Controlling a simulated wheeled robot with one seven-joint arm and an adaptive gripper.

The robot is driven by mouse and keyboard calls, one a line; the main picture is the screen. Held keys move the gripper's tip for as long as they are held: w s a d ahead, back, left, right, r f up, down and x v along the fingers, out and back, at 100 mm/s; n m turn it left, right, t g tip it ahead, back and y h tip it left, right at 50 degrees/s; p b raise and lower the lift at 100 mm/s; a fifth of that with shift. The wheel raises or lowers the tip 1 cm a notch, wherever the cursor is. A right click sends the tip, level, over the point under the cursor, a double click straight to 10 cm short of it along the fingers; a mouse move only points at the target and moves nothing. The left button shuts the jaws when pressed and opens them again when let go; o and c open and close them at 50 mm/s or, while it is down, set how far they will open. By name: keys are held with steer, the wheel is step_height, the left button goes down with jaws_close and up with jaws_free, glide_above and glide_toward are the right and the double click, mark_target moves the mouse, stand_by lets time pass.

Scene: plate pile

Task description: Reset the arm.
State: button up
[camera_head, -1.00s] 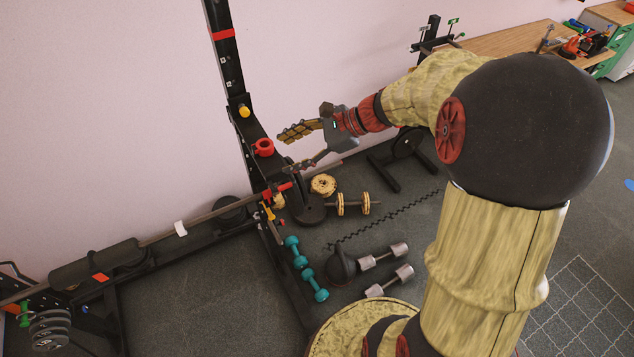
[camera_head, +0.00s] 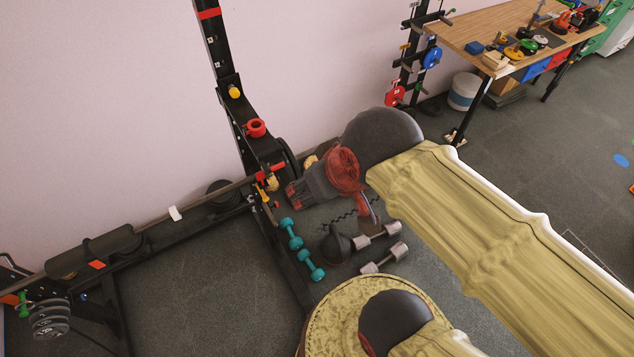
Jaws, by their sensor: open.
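My arm reaches in from the lower right, its yellow link ending at a dark round joint. Beyond that joint is a red disc, with grey and dark red parts of my gripper (camera_head: 335,204) below and to its left. One part points left toward the rack and another points down. The fingers are hard to make out, but the jaws are open, and I see nothing held. My gripper appears in front of the rack's foot and above the floor weights.
A black rack (camera_head: 238,118) with a red cup-like part (camera_head: 256,128) stands left of my gripper. Teal dumbbells (camera_head: 291,234), a kettlebell (camera_head: 335,245) and silver dumbbells (camera_head: 378,240) lie below. A wooden table (camera_head: 490,30) stands at the upper right. Open floor lies right and lower left.

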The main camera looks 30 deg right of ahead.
steer(key=shift+f, duration=0.1)
step_height(320, 180, down, 26)
steer(key=b, duration=2.6)
